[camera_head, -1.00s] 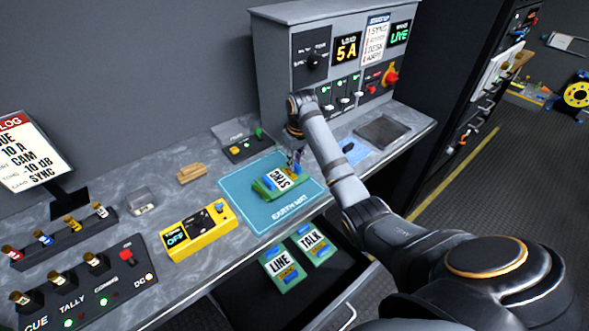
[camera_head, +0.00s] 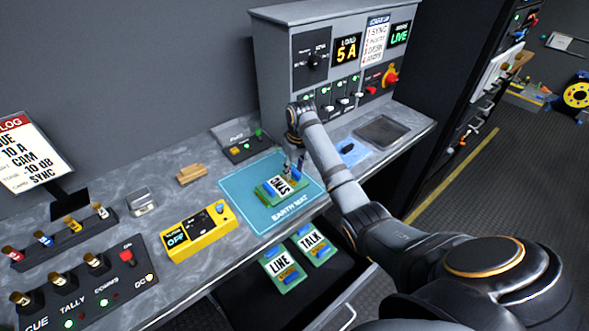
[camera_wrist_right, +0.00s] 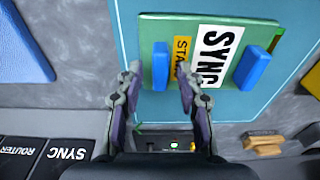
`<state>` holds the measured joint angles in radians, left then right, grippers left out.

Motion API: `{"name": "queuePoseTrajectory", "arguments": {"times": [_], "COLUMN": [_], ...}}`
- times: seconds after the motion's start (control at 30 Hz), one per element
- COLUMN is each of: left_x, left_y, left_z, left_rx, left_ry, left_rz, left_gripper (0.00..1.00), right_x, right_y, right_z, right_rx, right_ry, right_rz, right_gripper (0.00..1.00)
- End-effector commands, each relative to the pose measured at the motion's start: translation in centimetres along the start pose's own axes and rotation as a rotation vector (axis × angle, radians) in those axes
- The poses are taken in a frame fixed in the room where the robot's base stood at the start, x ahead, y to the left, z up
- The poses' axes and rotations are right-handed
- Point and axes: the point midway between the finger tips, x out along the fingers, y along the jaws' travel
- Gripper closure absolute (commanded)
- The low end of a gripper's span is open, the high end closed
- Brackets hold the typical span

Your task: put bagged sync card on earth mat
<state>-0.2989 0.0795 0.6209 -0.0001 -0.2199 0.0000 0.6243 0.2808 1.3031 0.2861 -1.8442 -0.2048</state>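The sync card (camera_head: 283,185) is a green board with a white SYNC label and blue blocks. It lies on the teal earth mat (camera_head: 240,188); I cannot make out a bag around it. The wrist view shows the card (camera_wrist_right: 205,85) over the mat (camera_wrist_right: 124,30). My right gripper (camera_head: 291,161) is just above the card's far side. In the wrist view its fingertips (camera_wrist_right: 159,77) stand on either side of one blue block, with a gap on each side, so it is open. My left gripper is out of view.
An open drawer (camera_head: 235,316) below the bench holds LINE (camera_head: 283,268) and TALK (camera_head: 313,243) cards. A yellow tester (camera_head: 199,231) stands left of the mat. The grey console (camera_head: 275,70) rises behind, and a dark tray (camera_head: 382,131) lies to the right.

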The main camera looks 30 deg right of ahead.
Motion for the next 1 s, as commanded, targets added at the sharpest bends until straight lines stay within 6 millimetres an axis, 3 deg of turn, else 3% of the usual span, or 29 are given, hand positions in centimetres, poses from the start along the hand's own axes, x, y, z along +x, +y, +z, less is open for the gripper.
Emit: {"name": "queuePoseTrajectory", "arguments": {"times": [0.17,0.3,0.37,0.5,0.7,1.0], "left_x": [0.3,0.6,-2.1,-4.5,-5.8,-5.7], "left_y": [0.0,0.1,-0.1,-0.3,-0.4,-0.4], "left_z": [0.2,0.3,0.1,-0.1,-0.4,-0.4], "left_rx": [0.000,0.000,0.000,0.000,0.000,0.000], "left_ry": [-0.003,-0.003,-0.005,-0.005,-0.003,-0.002], "left_rz": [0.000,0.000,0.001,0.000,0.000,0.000], "left_gripper": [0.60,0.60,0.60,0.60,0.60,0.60], "right_x": [-2.6,-6.5,-8.9,-11.0,-12.2,-12.1], "right_y": [0.1,0.1,0.0,0.0,0.0,0.0], "right_z": [-0.2,-0.1,-0.1,-0.1,0.0,0.0], "right_rx": [-0.001,0.000,0.001,0.000,0.000,0.000], "right_ry": [0.006,0.007,0.001,-0.001,0.000,0.001], "right_rz": [0.001,0.003,0.001,0.000,0.000,0.000], "right_gripper": [0.63,0.63,0.63,0.63,0.63,0.63]}}
